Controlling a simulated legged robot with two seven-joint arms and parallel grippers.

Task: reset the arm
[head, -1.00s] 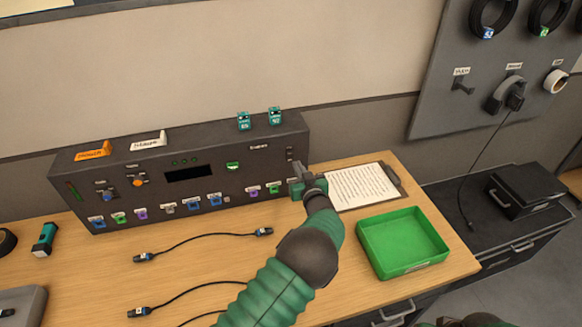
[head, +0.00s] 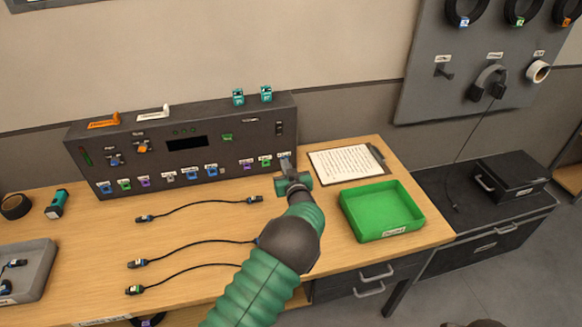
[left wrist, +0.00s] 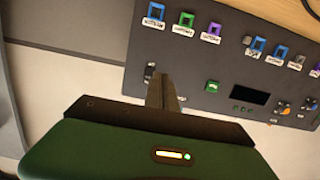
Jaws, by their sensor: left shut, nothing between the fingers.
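My left gripper (head: 286,166) is in front of the right end of the dark lighting console (head: 215,135), close to its lower right corner. Its fingers are together and hold nothing. In the left wrist view the shut fingers (left wrist: 162,92) overlap the console's panel (left wrist: 180,62); I cannot tell whether they touch it. My right gripper is not in view.
A green tray (head: 382,232) and a clipboard (head: 346,165) lie to the right of my left arm. Several black cables (head: 195,208) lie on the table to its left. A grey tray (head: 45,275) is at the far left. A pegboard (head: 440,95) hangs at the right.

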